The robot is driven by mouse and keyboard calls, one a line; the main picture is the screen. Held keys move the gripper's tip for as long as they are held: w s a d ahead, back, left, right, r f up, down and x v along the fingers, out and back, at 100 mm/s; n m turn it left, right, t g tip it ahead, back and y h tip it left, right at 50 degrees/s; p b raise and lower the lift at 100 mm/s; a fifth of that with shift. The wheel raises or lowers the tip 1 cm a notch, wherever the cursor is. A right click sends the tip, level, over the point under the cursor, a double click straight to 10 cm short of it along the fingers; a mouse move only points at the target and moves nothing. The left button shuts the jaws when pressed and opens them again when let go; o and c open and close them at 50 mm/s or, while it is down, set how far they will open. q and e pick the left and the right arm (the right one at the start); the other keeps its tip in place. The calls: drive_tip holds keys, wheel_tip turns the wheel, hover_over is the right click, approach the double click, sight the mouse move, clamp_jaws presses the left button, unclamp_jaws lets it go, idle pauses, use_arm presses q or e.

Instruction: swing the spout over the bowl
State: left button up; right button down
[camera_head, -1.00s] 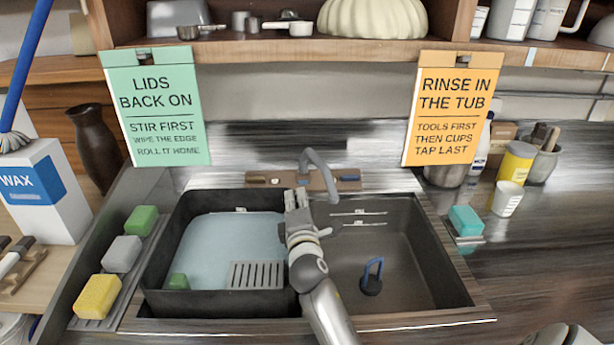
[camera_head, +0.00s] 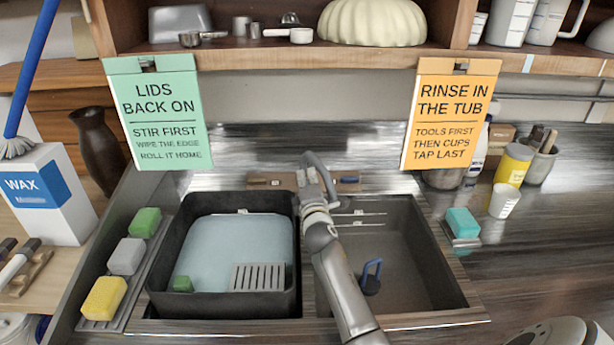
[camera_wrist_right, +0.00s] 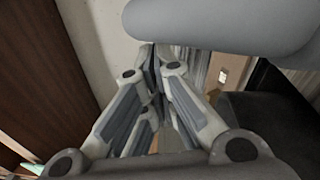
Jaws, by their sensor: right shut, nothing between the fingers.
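The grey curved spout (camera_head: 324,176) rises behind the sink and its tip hangs over the right bowl (camera_head: 410,245), near that bowl's left back side. My right gripper (camera_head: 309,180) is shut and empty, up against or just left of the spout; I cannot tell whether they touch. The gripper hides the spout's base. In the right wrist view the spout (camera_wrist_right: 220,22) is a thick grey tube close across the top, and the shut fingers (camera_wrist_right: 150,62) point below it. My left gripper is out of view.
The left bowl holds a black tub (camera_head: 165,270) with bluish water, a green sponge and a grey grate. A blue-handled plug (camera_head: 371,278) lies in the right bowl. Sponges line the left edge. Two hanging signs (camera_head: 157,115) (camera_head: 450,115) and a shelf are above.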

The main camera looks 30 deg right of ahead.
sight(323, 178)
drive_tip(key=shift+d, duration=0.1)
drive_tip(key=d, duration=0.1)
drive_tip(key=s+d+p, duration=0.1)
drive_tip(key=d, duration=0.1)
drive_tip(key=shift+s+d, duration=0.1)
drive_tip(key=shift+s, duration=0.05)
drive_tip(key=shift+s+d, duration=0.2)
drive_tip(key=shift+d, duration=0.2)
drive_tip(key=shift+a, duration=0.1)
drive_tip(key=shift+w, duration=0.1)
